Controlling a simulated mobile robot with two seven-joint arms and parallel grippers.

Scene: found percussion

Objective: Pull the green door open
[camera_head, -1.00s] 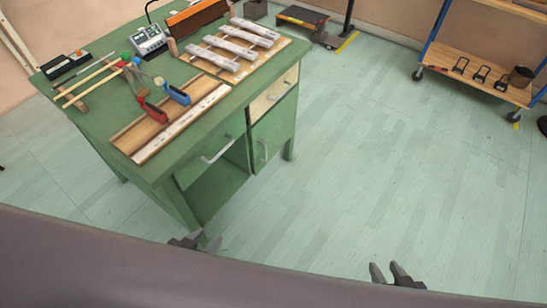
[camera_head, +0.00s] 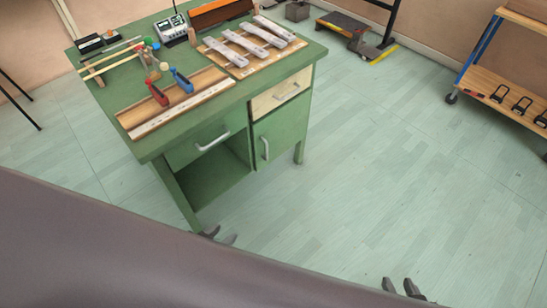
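The green door (camera_head: 282,132) is on the right side of the green desk (camera_head: 150,148), below a cream drawer. It is shut, with a vertical grey handle (camera_head: 265,148) near its left edge. My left gripper (camera_head: 221,237) shows at the lower middle, by the desk's front left leg in the picture and below the door, apart from the handle. Its two fingertips are apart with nothing between them. My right gripper (camera_head: 402,287) is at the bottom right over the floor, away from the desk. Its fingertips are also apart and empty.
A green drawer with a handle (camera_head: 212,141) sits above an open space left of the door. Wooden bars, clamps and a mixer (camera_head: 171,27) lie on the desktop. A wheeled cart (camera_head: 500,95) stands at right. The floor (camera_head: 365,170) before the door is clear.

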